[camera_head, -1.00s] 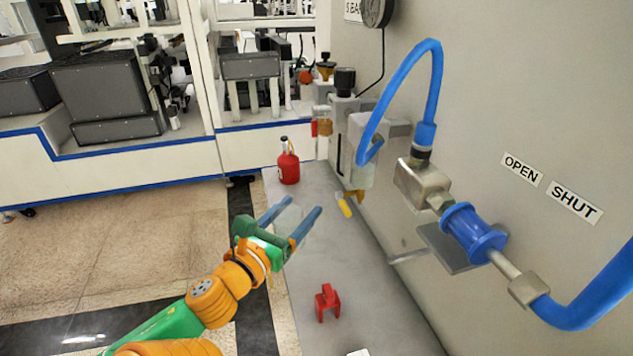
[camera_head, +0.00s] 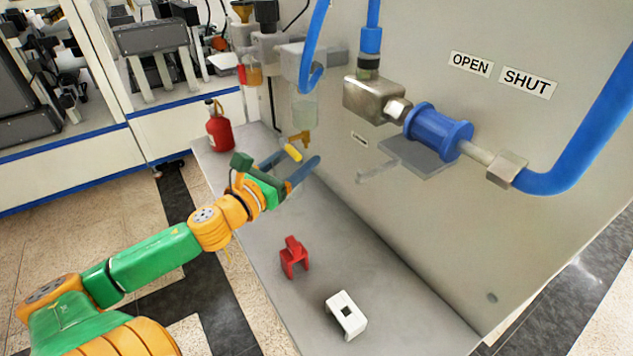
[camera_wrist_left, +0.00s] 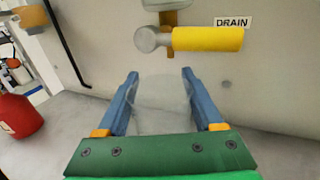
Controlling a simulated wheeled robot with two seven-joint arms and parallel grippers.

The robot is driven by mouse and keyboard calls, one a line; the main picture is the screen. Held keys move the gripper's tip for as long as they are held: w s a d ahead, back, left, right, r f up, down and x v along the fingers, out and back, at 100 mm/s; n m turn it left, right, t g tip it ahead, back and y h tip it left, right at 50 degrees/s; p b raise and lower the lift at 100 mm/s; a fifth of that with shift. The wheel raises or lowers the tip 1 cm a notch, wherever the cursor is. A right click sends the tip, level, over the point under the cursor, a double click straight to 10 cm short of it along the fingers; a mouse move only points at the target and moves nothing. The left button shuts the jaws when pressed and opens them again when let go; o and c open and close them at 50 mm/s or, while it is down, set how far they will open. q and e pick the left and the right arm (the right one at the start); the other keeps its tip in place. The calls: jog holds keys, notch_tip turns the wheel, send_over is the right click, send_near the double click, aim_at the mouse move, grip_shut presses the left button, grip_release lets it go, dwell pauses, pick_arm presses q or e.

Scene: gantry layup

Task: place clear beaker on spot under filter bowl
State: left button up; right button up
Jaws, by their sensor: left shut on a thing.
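My left gripper (camera_head: 302,160) reaches over the grey bench with its blue fingers pointing at the wall panel. It is shut on the clear beaker (camera_wrist_left: 162,95), which shows faintly between the fingers in the left wrist view and is hard to make out in the head view. The clear filter bowl (camera_head: 304,114) hangs on the panel, with a brass drain (camera_head: 300,138) and yellow handle (camera_head: 293,153) below it. In the left wrist view the yellow handle (camera_wrist_left: 208,39) is beyond and above the fingertips. I see no mark for the spot under the bowl. My right gripper is not in view.
A red bottle (camera_head: 219,130) stands at the bench's far left. A red clip-like block (camera_head: 294,257) and a white block (camera_head: 346,314) lie on the near bench (camera_head: 255,290). A blue valve (camera_head: 438,131) with hoses juts from the panel at right.

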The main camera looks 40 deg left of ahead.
pick_arm(q)
jog(key=w+f, duration=0.1)
jog(key=f, duration=0.1)
jog(key=w+f, duration=0.1)
jog(key=f, duration=0.1)
jog(key=w+d+f, duration=0.1)
jog(key=f, duration=0.1)
jog(key=shift+w+d+f+b, duration=0.1)
jog(key=shift+w+f+b, duration=0.2)
jog(key=shift+w, duration=0.1)
jog(key=shift+w+f, duration=0.15)
jog(key=shift+d, duration=0.15)
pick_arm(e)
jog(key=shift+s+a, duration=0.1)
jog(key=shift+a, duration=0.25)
pick_arm(q)
jog(key=shift+f, duration=0.1)
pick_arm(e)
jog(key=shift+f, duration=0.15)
pick_arm(q)
jog(key=o, duration=1)
jog(key=shift+f, duration=0.1)
jog(key=o, duration=0.5)
jog(key=shift+c, duration=0.2)
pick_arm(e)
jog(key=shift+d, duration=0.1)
